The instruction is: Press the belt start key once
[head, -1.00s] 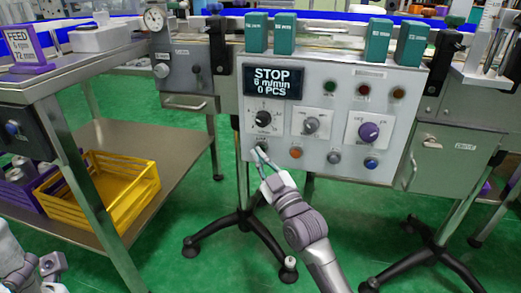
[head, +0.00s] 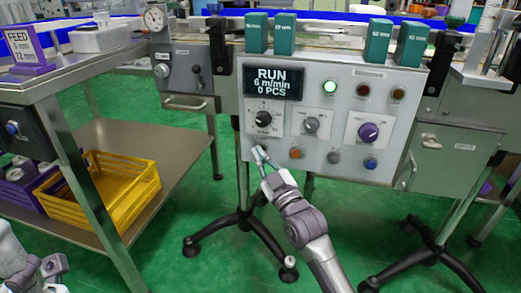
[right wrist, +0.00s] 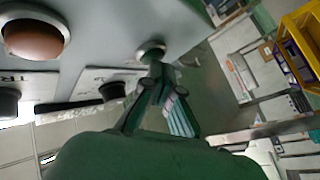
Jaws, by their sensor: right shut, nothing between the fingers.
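The grey control panel (head: 345,82) faces me with a display (head: 274,83) reading RUN, 6 m/min, 0 PCS. A green lamp (head: 330,87) on it is lit. My right gripper (head: 257,150) is shut and empty, its fingertips at the panel's lower left key. My left gripper is not in view; only part of my left arm shows at the lower left.
Beside the key are an orange button (head: 295,153), a grey one (head: 334,157) and a blue one (head: 371,163). Three knobs sit above. A steel table (head: 60,82) and yellow crate (head: 125,205) stand left.

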